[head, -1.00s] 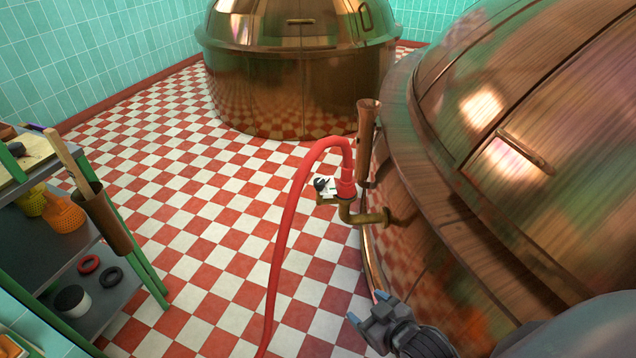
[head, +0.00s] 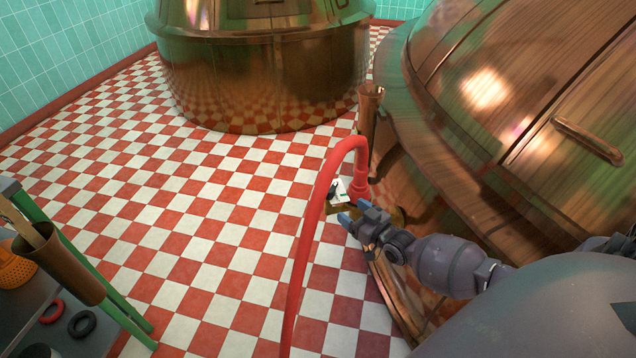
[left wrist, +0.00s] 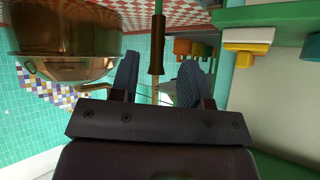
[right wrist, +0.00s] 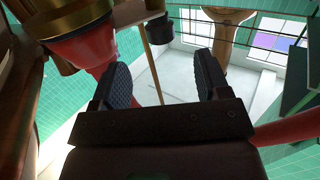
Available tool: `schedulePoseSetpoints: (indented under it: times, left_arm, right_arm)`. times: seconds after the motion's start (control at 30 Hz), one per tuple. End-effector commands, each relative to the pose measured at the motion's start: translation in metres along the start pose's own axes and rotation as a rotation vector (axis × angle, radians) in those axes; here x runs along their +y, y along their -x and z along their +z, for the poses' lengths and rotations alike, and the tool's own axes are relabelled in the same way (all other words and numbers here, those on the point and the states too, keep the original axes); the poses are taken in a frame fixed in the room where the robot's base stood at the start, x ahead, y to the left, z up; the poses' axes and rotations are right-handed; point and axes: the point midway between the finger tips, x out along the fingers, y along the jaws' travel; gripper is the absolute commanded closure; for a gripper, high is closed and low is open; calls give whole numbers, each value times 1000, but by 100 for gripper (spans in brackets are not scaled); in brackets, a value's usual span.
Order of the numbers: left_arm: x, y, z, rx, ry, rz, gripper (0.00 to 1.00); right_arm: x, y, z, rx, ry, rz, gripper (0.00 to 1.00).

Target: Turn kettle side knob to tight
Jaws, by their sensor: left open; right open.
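The copper kettle (head: 480,110) fills the right of the head view. A brass side fitting (head: 395,215) carries a red hose and a small black knob (head: 332,190) beside a white plate (head: 345,188). My right gripper (head: 353,211) is open and empty, close below the knob in the head view, and partly hides the fitting. In the right wrist view the black knob (right wrist: 158,30) is beyond the open fingers, apart from them. My left gripper (left wrist: 157,78) is open and empty in the left wrist view, and outside the head view.
The red hose (head: 312,230) arches from the fitting down to the floor, close to my right gripper. A second copper kettle (head: 265,75) stands behind. A shelf rack (head: 110,300) with a brown holder (head: 70,265) is at left. The checkered floor (head: 190,200) between is clear.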

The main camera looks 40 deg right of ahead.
Motion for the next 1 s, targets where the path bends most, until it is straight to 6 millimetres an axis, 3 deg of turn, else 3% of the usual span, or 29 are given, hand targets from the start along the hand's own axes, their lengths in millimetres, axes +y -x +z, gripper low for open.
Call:
schedulePoseSetpoints:
  times: [0.27, 0.7, 1.0]
  left_arm:
    - [1, 2, 8, -20, 7, -1, 57]
    - [5, -5, 26, -51, 6, 6, 57]
    - [1, -10, 28, -53, -5, 6, 57]
  right_arm:
    - [2, -8, -11, 69, -18, 10, 31]
    - [1, -74, -12, 63, -18, 9, 31]
    - [2, -103, -15, 63, -17, 9, 31]
